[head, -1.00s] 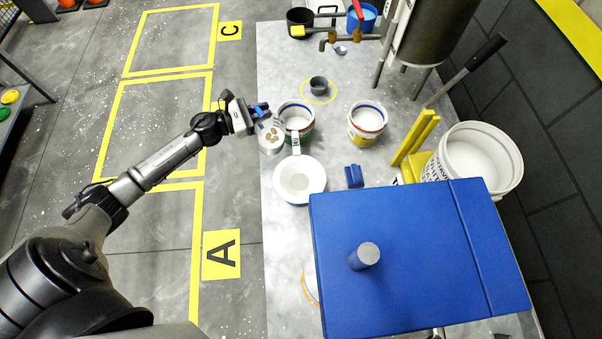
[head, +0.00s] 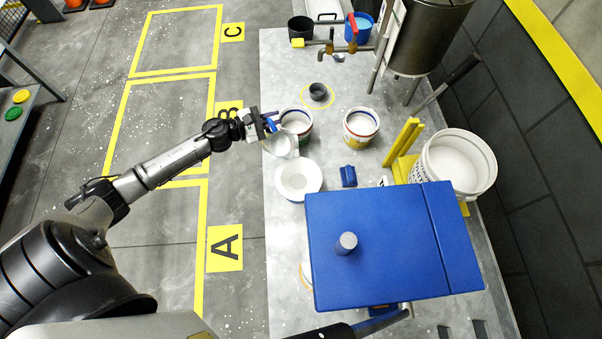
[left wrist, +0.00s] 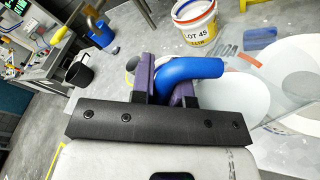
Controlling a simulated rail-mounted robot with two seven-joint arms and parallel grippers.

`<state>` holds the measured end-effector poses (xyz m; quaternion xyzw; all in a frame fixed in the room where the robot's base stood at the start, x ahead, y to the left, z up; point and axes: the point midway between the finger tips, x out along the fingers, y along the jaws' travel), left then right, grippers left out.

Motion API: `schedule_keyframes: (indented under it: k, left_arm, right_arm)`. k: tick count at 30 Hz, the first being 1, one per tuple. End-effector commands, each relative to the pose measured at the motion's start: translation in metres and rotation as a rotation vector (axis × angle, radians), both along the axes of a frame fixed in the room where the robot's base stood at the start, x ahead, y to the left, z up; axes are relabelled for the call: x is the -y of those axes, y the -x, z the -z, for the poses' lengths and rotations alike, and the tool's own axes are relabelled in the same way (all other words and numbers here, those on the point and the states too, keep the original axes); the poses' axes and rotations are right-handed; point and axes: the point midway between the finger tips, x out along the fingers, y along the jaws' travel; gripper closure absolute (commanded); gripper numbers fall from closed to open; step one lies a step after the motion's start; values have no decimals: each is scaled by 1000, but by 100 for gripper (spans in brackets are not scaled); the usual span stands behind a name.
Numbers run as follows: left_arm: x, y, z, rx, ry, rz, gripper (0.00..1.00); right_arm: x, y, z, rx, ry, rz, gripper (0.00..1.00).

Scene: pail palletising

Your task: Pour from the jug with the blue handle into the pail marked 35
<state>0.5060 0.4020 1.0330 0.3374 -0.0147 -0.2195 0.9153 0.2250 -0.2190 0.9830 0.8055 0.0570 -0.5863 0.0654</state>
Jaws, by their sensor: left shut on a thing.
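My left gripper (head: 268,124) is shut on the blue handle (left wrist: 190,70) of a pale jug (head: 281,146), which is tilted. The jug is at the near-left side of a white pail with a green and red band (head: 296,121); I cannot tell whether its lip is over that pail's opening or whether anything is flowing. No number can be read on that pail. Another pail with a yellow label (head: 361,127) stands to its right; a pail in the left wrist view (left wrist: 195,22) reads LOT 45. My right gripper does not show.
A small blue block (head: 348,176) and a large white bucket (head: 458,162) stand to the right. A big blue box (head: 385,250) fills the near table. A dark cup (head: 317,91) stands behind the pails.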

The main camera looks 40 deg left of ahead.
Motion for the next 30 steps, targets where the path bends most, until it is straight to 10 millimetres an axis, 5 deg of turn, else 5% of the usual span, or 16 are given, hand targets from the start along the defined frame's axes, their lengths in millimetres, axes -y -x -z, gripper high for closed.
schedule_keyframes:
  k: [30]
  left_arm:
    - [10, 1, -10, 69, -241, -4, 100]
  right_arm:
    - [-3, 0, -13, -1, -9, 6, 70]
